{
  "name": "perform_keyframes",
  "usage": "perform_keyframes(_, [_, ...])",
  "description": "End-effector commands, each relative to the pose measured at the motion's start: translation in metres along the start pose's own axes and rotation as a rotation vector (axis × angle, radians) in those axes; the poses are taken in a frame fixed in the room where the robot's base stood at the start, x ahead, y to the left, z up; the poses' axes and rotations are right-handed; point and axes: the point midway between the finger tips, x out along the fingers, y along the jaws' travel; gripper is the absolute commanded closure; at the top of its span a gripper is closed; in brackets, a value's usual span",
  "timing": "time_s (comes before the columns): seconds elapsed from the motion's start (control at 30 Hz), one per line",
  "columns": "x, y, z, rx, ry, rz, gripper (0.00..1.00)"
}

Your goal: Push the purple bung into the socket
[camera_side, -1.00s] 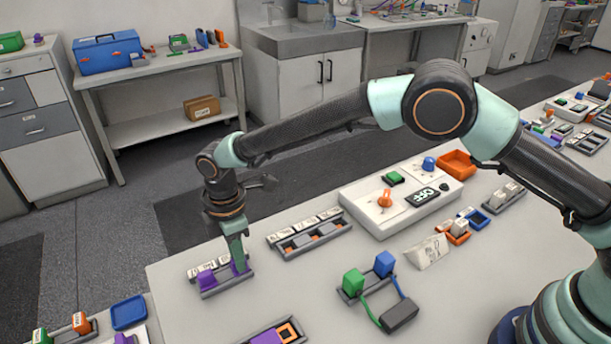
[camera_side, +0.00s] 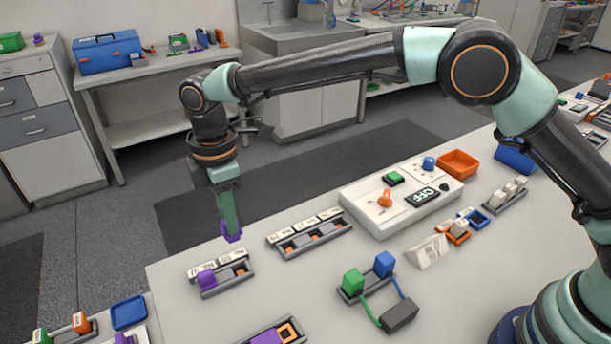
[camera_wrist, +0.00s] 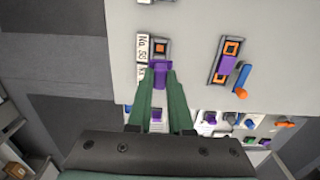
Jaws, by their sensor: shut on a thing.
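My gripper (camera_side: 231,234) is shut on a purple bung (camera_side: 232,238) and holds it above the far right end of a grey rack (camera_side: 213,294) at the table's left edge. The held bung also shows between my green fingertips in the wrist view (camera_wrist: 161,68). A second purple bung (camera_side: 206,280) sits in the rack's left end. An orange-edged socket (camera_side: 241,271) is bare at the rack's right end, and an orange socket (camera_wrist: 160,48) shows just beyond the held bung in the wrist view. White labels (camera_side: 203,268) stand along the rack's back.
A longer grey rack (camera_side: 309,240) with orange sockets stands to the right. Another holder (camera_side: 288,334) with a purple block and orange square lies at the front. Green and blue blocks (camera_side: 354,280) with cables stand right of centre. Bare table separates these.

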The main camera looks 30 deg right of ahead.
Motion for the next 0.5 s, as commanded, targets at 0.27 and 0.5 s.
perform_keyframes(0.27, [-0.068,0.001,0.0,0.0,0.002,0.003,1.0])
perform_keyframes(0.5, [-0.092,0.001,0.001,0.0,0.0,0.0,1.0])
